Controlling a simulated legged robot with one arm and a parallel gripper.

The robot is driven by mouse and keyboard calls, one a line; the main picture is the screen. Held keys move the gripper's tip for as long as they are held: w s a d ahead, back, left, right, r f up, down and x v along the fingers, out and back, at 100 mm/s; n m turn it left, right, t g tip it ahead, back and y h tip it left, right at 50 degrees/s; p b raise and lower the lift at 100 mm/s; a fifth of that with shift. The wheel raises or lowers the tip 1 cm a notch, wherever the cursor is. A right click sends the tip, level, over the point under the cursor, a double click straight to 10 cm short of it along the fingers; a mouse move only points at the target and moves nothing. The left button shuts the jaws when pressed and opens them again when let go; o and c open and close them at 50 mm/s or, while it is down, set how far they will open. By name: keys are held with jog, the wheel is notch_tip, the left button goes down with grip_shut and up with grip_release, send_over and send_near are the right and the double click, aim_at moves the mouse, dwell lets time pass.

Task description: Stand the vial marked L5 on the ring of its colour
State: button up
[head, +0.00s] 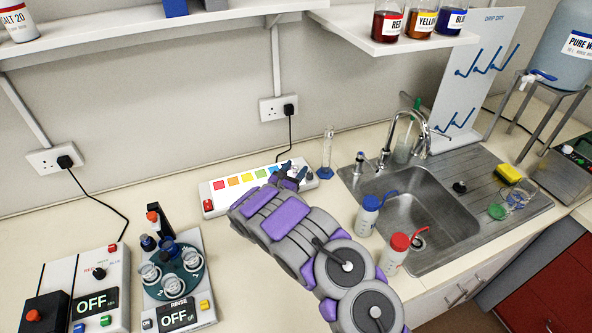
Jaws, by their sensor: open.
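I cannot make out any vial marked L5, and no coloured ring can be told for certain. My gripper (291,172) is at the far end of my purple and grey arm, seen from behind and small. It is open, over or just in front of the right end of a white strip with coloured squares (220,196). My arm hides part of that strip and the bench before it. Several clear round vessels sit in a dark green turntable on the rinse unit (205,299); no marks on them can be read.
A glass cylinder (327,148) stands right of my gripper. Blue-capped (367,217) and red-capped (393,256) bottles stand by the sink (430,205). A box marked OFF (97,304) is at front left. Bare bench lies left of the strip. A shelf (345,18) hangs above.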

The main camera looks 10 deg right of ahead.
jog(key=f, duration=0.2)
jog(key=shift+s+f+g, duration=0.3)
jog(key=shift+s, duration=0.1)
jog(key=shift+a+r, duration=0.1)
jog(key=shift+r+p, duration=0.3)
jog(key=shift+p, duration=0.25)
jog(key=shift+s+a+r, duration=0.1)
jog(key=shift+s+a, duration=0.1)
jog(key=shift+a, duration=0.1)
jog(key=v, duration=0.3)
jog(key=p+v, duration=0.1)
jog(key=v, duration=0.2)
jog(key=r+v, duration=0.1)
jog(key=v, duration=0.2)
jog(key=shift+a+p, duration=0.3)
jog(key=shift+a, duration=0.25)
jog(key=shift+s, duration=0.35)
jog(key=shift+s+d+r, duration=0.15)
jog(key=shift+s+d, duration=0.05)
jog(key=shift+s, duration=0.05)
jog(key=shift+a, duration=0.3)
